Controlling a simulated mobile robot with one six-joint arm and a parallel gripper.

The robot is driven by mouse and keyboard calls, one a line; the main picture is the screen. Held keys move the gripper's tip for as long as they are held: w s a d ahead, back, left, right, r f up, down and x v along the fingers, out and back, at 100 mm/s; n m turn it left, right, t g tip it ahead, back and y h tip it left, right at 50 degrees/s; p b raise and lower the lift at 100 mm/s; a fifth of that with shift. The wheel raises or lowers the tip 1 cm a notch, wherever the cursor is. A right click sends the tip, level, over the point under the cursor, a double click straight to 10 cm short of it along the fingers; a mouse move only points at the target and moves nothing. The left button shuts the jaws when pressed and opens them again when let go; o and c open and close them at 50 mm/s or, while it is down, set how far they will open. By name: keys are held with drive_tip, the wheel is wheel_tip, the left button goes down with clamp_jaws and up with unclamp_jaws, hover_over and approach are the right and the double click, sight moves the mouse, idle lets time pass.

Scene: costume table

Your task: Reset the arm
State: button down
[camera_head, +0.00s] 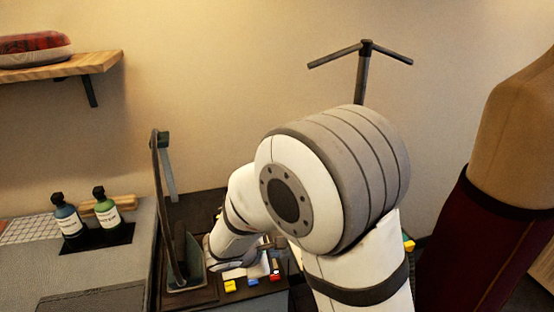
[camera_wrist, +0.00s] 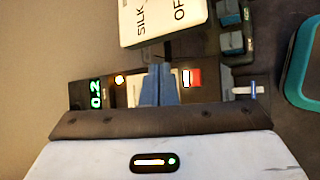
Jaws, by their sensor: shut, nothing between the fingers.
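My gripper (camera_wrist: 160,68) shows in the wrist view as two blue-grey fingers pressed together, with nothing between them. A white sign reading "SILK OF…" (camera_wrist: 165,18) is just beyond the fingertips, partly cut off by the frame. In the head view my arm reaches down over the dark table (camera_head: 205,292), and its large joint hides part of the tabletop. The fingers cannot be made out there.
Small yellow blocks (camera_head: 230,286) lie near my wrist. A tall thin frame (camera_head: 160,200) stands close on its left. Blue (camera_head: 66,215) and green (camera_head: 106,208) bottles stand on a black tray farther left. A mannequin (camera_head: 515,140) stands at right, a dark stand (camera_head: 362,75) behind my arm.

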drive_tip(key=s+d+r+m+g+y, duration=0.1)
drive_tip(key=s+d+r+m+g, duration=0.1)
drive_tip(key=s+d+r+m, duration=0.45)
drive_tip(key=s+d+r+m+g+y, duration=0.1)
drive_tip(key=s+d+r+m+g, duration=0.2)
drive_tip(key=s+d+m, duration=0.55)
drive_tip(key=s+r+m+y, duration=0.1)
drive_tip(key=m+y, duration=0.1)
drive_tip(key=s+d+r+m+y, duration=0.1)
drive_tip(key=s+r+m, duration=0.1)
drive_tip(key=shift+s+d+r+t+y, duration=0.2)
drive_tip(key=shift+r+t+y, duration=0.1)
drive_tip(key=shift+t+y, duration=0.1)
drive_tip(key=c, duration=2.1)
unclamp_jaws()
drive_tip(key=shift+c, duration=0.2)
